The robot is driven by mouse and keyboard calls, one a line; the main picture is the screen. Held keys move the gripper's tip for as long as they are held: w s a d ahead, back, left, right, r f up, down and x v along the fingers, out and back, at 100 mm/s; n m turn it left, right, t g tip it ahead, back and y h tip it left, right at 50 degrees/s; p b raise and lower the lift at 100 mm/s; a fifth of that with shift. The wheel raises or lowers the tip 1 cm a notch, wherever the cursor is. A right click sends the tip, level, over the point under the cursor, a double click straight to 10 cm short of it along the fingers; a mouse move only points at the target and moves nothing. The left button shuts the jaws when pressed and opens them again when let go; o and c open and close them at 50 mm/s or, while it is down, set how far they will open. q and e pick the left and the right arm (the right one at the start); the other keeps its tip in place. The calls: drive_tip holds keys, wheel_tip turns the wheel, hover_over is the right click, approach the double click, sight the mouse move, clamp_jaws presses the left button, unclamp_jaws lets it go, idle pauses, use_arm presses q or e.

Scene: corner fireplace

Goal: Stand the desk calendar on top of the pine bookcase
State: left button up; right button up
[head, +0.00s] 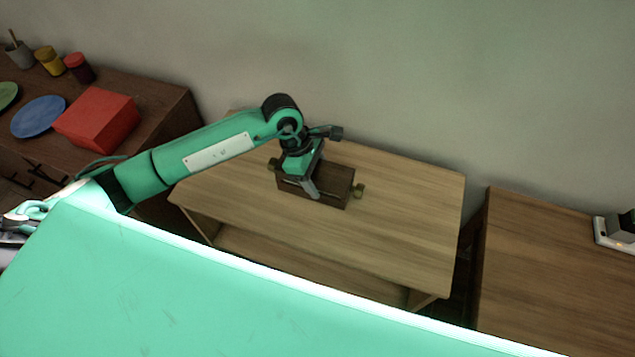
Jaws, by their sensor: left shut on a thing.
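The desk calendar (335,187) looks like a dark brown wooden block with a small brass-coloured knob at each end. My left gripper (312,190) points down from above and is shut on it, covering part of its middle. The calendar is over the top of the pine bookcase (410,210), a light wooden piece with a lower shelf, left of the middle of that top. I cannot tell whether the calendar touches the top or hangs just above it. My right gripper is not in view.
A dark sideboard (165,120) at the left bears a red box (98,120), a blue plate (38,117) and several pots. Another brown cabinet (555,270) stands at the right, past a narrow gap. The bookcase top is otherwise clear, with the wall behind it.

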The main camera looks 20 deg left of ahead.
use_arm(q)
wheel_tip(320, 180, down, 4)
drive_tip(key=shift+f+p, duration=0.25)
drive_tip(key=shift+p, duration=0.2)
drive_tip(key=shift+f+b, duration=0.2)
drive_tip(key=shift+b, duration=0.1)
drive_tip(key=o, duration=1.1)
